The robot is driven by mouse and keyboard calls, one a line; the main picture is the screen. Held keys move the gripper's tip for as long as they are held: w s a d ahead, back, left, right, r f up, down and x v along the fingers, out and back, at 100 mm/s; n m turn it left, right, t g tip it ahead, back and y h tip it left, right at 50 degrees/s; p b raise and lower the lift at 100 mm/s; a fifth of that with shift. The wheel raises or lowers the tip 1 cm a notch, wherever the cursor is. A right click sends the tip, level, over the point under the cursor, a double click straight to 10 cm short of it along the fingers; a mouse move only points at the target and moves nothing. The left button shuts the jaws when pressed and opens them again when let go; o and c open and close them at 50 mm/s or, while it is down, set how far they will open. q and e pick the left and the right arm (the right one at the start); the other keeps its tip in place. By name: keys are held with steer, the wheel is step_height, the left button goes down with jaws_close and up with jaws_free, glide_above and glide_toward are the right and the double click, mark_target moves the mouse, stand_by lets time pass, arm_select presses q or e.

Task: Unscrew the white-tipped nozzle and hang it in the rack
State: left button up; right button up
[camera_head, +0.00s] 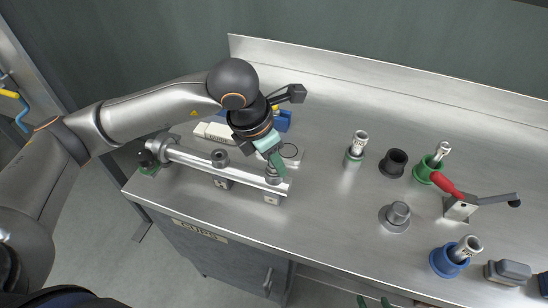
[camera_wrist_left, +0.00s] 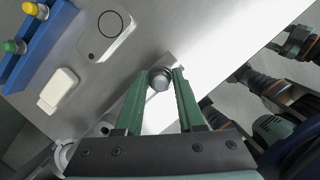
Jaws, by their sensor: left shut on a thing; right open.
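My left gripper (camera_head: 277,170) is shut on a round grey metal fitting (camera_wrist_left: 160,79) at the right end of the steel tube (camera_head: 235,172). In the left wrist view the fitting sits between the green fingertips (camera_wrist_left: 161,73). No white tip shows on it, so I cannot tell whether it is the white-tipped nozzle. A blue rack (camera_wrist_left: 42,45) holds one yellow-tipped and one green-tipped piece. In the head view the rack (camera_head: 283,122) is partly hidden behind my left wrist. My right gripper's green fingertips (camera_head: 373,301) show apart at the bottom edge, with nothing visible between them.
To the right are a black cup (camera_head: 393,163), a green cup (camera_head: 425,169), a blue cup (camera_head: 445,262), a grey knob (camera_head: 397,215) and a red-handled clamp (camera_head: 460,206).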

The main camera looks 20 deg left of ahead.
arm_select(q)
steer(key=n+y, duration=0.1)
steer(key=n, duration=0.5)
steer(key=shift+d+t+y, duration=0.1)
steer(key=shift+t+y, duration=0.3)
steer(key=n, duration=0.3)
steer(key=n+y, duration=0.1)
steer(key=n, duration=0.2)
steer(key=shift+y, duration=0.3)
steer(key=o, duration=0.7)
steer(key=shift+o, duration=0.2)
